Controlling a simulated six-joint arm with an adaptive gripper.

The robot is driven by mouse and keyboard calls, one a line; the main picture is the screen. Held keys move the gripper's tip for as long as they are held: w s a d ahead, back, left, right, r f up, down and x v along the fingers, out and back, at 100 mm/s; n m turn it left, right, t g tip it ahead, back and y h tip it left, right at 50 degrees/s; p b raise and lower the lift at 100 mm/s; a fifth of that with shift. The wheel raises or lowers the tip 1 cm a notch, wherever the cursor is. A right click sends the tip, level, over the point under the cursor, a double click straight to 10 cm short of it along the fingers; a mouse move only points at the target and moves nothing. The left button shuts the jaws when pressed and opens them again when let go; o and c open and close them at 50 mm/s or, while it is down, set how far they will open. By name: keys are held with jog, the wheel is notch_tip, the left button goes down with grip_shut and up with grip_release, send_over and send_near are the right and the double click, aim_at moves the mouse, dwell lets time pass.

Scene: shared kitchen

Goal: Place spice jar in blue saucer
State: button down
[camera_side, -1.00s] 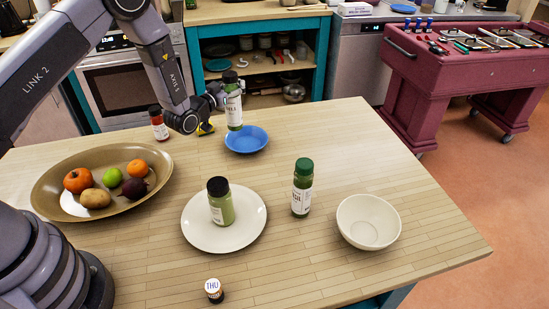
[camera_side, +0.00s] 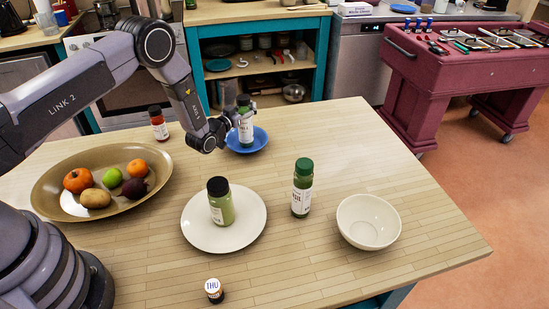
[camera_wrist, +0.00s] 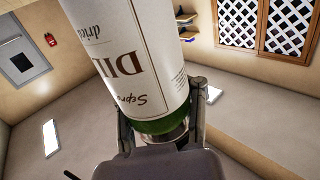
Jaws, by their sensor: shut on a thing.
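The spice jar (camera_side: 247,131) has a dark lid, a white label and green contents. My gripper (camera_side: 237,118) is shut on it and holds it upright over the blue saucer (camera_side: 262,139). The jar's base appears within the saucer's outline; I cannot tell whether it touches. In the wrist view, the jar (camera_wrist: 128,60) fills the upper middle, its label upside down, between the two fingers of my gripper (camera_wrist: 161,122). The saucer does not show in the wrist view.
A white plate (camera_side: 190,225) holds another green jar (camera_side: 221,203). A brown oval dish (camera_side: 60,200) holds fruit at left.

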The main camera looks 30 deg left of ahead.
jog(key=c, duration=0.6)
grip_release()
jog(key=shift+s+r, duration=0.1)
jog(key=shift+s, duration=0.05)
jog(key=s, duration=1.1)
notch_tip(320, 180, up, 14)
jog(key=w+a+g, duration=0.2)
jog(key=g, duration=0.1)
jog(key=s+r+g+y, duration=0.1)
jog(key=s+r+g, duration=0.2)
jog(key=s+r, duration=0.65)
jog(key=s+r+g, duration=0.2)
jog(key=s, duration=0.7)
jog(key=s+a+r+g, duration=0.1)
jog(key=s+r+g, duration=0.1)
jog(key=s, duration=0.8)
jog(key=s+r+g, duration=0.2)
jog(key=s+r, duration=0.1)
jog(key=s, duration=0.7)
jog(key=shift+a+n, duration=0.2)
jog(key=shift+n, duration=0.2)
